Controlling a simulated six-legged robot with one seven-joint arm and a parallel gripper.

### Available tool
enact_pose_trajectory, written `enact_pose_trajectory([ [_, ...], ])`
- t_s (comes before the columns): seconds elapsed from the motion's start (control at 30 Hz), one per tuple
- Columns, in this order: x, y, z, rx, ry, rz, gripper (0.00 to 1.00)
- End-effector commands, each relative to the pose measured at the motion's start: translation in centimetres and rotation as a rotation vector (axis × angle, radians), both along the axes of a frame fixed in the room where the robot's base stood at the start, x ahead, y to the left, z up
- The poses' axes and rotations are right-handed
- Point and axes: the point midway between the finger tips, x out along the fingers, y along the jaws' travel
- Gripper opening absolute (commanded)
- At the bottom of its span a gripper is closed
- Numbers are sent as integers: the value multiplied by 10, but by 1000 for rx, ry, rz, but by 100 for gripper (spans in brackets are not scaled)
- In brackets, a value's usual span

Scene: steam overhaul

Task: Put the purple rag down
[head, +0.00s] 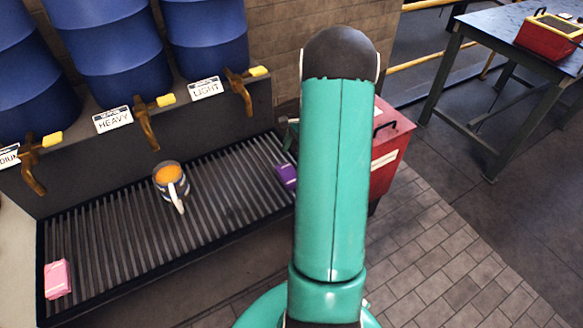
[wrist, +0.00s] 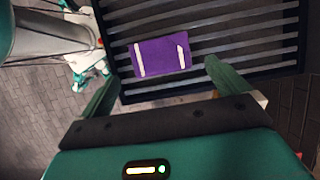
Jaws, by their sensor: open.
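The purple rag (head: 286,175) lies on the slatted drip grate (head: 120,235) near its right end in the head view, partly hidden by my arm. In the wrist view the purple rag (wrist: 160,57) is a flat purple block with white marks, lying on the dark slats. My gripper (wrist: 158,82) is open, its two green fingers apart. The rag is just beyond the fingertips, between their lines, and the fingers do not appear to hold it. The gripper is hidden behind my arm in the head view.
A mug (head: 171,183) with orange contents stands on the grate. A pink rag (head: 57,279) lies at its left end. Blue barrels (head: 110,50) with brass taps stand behind. A red cabinet (head: 390,150) is right of the grate. A table (head: 500,25) holds a red box (head: 548,38).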

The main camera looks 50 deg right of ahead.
Motion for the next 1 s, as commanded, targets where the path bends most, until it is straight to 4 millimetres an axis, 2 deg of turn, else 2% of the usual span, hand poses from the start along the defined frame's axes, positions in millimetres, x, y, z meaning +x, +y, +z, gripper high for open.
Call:
enact_pose_trajectory([
  [0.1,-3,-10,24,-3,-1,-1,100],
  [0.23,-5,-17,42,-1,0,1,100],
  [0.5,-7,-21,53,0,1,0,100],
  [0.63,-3,-13,62,-14,-9,30,100],
  [0.77,11,19,92,-75,-47,157,100],
  [0.9,23,77,139,-173,-113,375,100],
  [1.0,25,120,168,-246,-162,539,100],
])
